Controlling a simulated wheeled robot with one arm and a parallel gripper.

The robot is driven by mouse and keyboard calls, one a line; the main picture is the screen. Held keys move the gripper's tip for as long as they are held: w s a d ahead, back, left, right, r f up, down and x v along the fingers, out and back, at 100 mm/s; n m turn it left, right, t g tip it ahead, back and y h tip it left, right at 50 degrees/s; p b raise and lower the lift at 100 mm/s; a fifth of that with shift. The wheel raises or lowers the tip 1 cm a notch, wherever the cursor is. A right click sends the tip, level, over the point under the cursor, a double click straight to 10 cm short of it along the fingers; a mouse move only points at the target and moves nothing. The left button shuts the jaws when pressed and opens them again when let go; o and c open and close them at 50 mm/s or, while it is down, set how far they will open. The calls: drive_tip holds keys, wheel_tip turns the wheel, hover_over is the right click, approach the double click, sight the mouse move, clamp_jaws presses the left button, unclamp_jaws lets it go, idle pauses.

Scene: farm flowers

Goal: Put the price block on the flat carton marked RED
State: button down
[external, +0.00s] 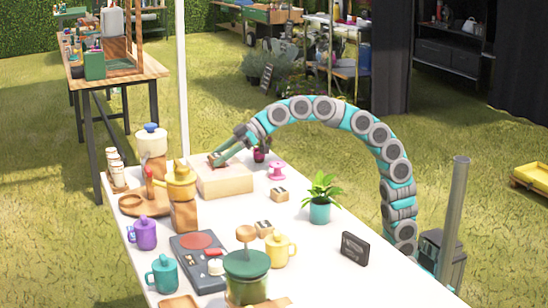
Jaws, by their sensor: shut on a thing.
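A flat, pale tan carton (226,184) lies near the far end of the white table; I cannot read any marking on it. My gripper (219,157) reaches down from the right to the carton's upper left part and is shut on a small brownish block (214,160), seemingly the price block. The block is at the carton's top surface; I cannot tell whether it touches it. The fingers hide part of the block. Two similar small wooden blocks with dark markings, a far block (279,195) and a near block (263,226), stand on the table.
A potted plant (320,205) and a dark cassette-like box (355,248) stand nearer my arm. Mugs and a green jar crowd the front.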

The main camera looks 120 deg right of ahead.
drive_tip(key=shift+c, duration=1.3)
unclamp_jaws()
drive_tip(key=shift+r, duration=0.1)
drive_tip(key=shift+r, duration=0.15)
drive_tip(key=p+v, duration=0.1)
drive_tip(key=v, duration=1.1)
